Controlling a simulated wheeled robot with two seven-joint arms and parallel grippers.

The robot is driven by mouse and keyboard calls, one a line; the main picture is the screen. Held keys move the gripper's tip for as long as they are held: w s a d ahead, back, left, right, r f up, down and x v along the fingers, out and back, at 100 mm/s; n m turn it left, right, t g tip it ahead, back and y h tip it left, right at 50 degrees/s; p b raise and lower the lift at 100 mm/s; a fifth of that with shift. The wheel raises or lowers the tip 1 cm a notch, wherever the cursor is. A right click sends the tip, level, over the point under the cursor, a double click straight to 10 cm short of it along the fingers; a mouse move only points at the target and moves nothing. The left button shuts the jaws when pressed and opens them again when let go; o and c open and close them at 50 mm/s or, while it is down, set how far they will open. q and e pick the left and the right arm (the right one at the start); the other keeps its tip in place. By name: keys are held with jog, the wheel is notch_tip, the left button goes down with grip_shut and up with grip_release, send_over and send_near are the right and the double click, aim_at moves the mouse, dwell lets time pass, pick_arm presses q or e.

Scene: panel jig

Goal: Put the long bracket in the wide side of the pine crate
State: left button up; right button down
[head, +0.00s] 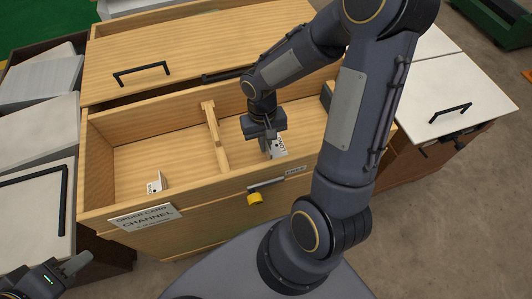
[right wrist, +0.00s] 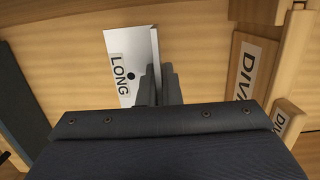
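The pine crate (head: 100,198) is an open wooden box split by a wooden divider (head: 216,140). The long bracket (head: 280,149), a white angled piece marked LONG, is in the right compartment. In the right wrist view the long bracket (right wrist: 122,62) has its upright flange between my fingers. My right gripper (head: 266,148) points down and looks shut on that flange; its fingertips (right wrist: 160,88) are partly hidden by the gripper body. I cannot tell whether the bracket touches the floor. My left gripper (head: 72,275) is at the lower left, away from the crate, its opening unclear.
A small white bracket (head: 155,183) sits in the left compartment, near its front; the rest there is bare. A card reading CHANNEL (head: 143,217) and a yellow tag (head: 255,198) are on the crate's front. The divider's labelled block (right wrist: 250,75) stands right of the bracket in the right wrist view.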

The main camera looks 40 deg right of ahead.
jog(key=shift+f+b, duration=0.7)
jog(key=shift+f, duration=2.45)
jog(key=shift+f, duration=0.15)
jog(key=c, duration=1.6)
grip_release()
